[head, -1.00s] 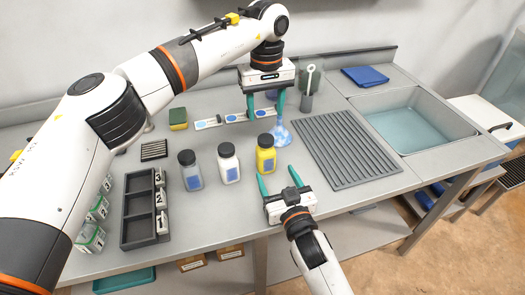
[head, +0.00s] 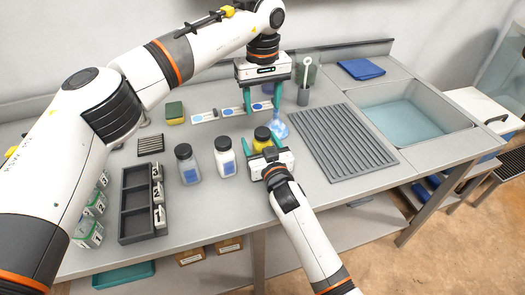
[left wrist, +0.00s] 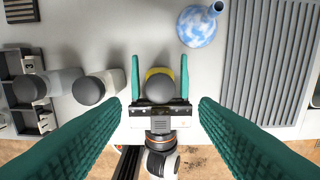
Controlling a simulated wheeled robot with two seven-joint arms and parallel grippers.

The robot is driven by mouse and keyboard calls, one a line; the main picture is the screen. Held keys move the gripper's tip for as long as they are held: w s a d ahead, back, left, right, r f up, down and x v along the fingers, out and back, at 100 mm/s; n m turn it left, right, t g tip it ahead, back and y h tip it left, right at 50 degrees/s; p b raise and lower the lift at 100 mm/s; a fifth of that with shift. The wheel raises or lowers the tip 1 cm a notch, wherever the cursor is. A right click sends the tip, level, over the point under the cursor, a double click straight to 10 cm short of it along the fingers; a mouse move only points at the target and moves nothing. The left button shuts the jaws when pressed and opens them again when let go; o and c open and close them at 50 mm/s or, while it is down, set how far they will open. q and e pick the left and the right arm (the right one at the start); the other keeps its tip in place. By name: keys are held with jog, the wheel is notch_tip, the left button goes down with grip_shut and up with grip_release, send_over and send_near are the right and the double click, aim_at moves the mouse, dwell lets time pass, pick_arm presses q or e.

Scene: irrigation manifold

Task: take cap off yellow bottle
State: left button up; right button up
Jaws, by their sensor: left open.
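The yellow bottle (head: 262,145) stands upright on the counter with its dark cap (head: 262,133) on. In the left wrist view the cap (left wrist: 159,88) shows from above, with a little yellow (left wrist: 158,71) behind it. My left gripper (head: 262,102) is open and empty, fingers pointing down, above the counter; in its wrist view the cap lies between its fingers, further down. My right gripper (head: 262,148) reaches in from the front, with one finger on each side of the yellow bottle. Small gaps show between those fingers and the bottle, so it looks open.
A white bottle (head: 225,160) and a clear bottle (head: 188,168) with dark caps stand left of the yellow one. A blue-white flask (head: 279,128) stands close on its right. A ribbed drainboard (head: 345,142) and sink (head: 405,120) lie further right. A dark tray (head: 136,203) lies left.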

jog(key=c, duration=1.4)
pick_arm(q)
jog(key=shift+o, duration=0.9)
pick_arm(e)
jog(key=shift+c, duration=0.4)
pick_arm(q)
jog(key=s+d+h, duration=0.5)
jog(key=d+h, duration=0.5)
jog(key=d, duration=0.3)
jog(key=s+d+r+n+t+h, duration=0.2)
jog(key=s+d+r+n+h, duration=0.15)
jog(key=r+h, duration=0.35)
jog(key=w+a+n+t+y, duration=0.2)
jog(key=a+n+t, duration=0.9)
jog(key=n, duration=0.5)
pick_arm(e)
jog(key=shift+s, duration=0.1)
pick_arm(q)
jog(key=n+y, duration=0.9)
jog(key=y, duration=0.1)
send_near(261, 134)
jog(key=x, duration=0.8)
jog(key=shift+w+d+f, duration=0.1)
jog(key=shift+w+d, duration=0.05)
jog(key=shift+w, duration=0.25)
